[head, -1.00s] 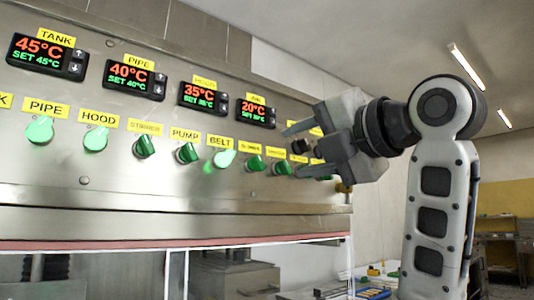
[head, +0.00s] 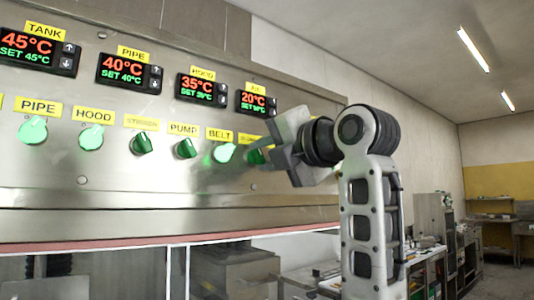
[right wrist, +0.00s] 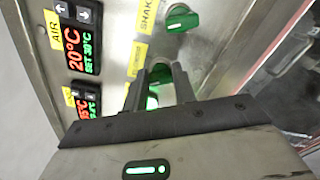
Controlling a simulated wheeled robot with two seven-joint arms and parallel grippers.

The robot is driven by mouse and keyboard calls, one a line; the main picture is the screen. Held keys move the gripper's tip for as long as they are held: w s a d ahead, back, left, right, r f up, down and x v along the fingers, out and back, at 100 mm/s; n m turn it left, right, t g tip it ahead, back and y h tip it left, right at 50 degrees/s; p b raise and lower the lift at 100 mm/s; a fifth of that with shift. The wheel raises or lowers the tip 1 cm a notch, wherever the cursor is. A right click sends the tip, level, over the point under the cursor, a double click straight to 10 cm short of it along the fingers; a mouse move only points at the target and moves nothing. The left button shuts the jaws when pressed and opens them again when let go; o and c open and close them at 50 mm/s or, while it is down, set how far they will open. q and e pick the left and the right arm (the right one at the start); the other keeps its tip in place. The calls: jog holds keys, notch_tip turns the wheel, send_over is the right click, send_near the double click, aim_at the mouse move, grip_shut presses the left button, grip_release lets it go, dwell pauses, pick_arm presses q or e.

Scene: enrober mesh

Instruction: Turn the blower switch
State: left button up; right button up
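The blower switch is a green knob (head: 256,157) just right of the lit BELT knob (head: 223,153), under a small, partly covered yellow label (head: 250,139). My right gripper (head: 266,150) is at this knob, in front of the panel, and hides part of it. In the right wrist view, the two dark fingers (right wrist: 160,78) are apart, with green of a knob (right wrist: 160,71) showing between them; I cannot tell whether they touch it. The knob's angle is hidden. A SHAKER knob (right wrist: 182,19) stands beyond them. My left gripper is not in view.
The steel panel (head: 130,190) carries several other knobs close to the left, including PUMP (head: 186,149) and HOOD (head: 91,137). Temperature displays (head: 258,103) sit above. A pink-red ledge (head: 150,241) runs below. The room to the right is open.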

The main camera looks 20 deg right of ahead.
jog(key=c, duration=0.3)
jog(key=m, duration=0.6)
jog(key=shift+f, duration=0.15)
jog(key=m, duration=0.5)
jog(key=shift+f+m, duration=0.15)
jog(key=shift+m, duration=0.25)
dwell(0.4)
jog(key=o, duration=1)
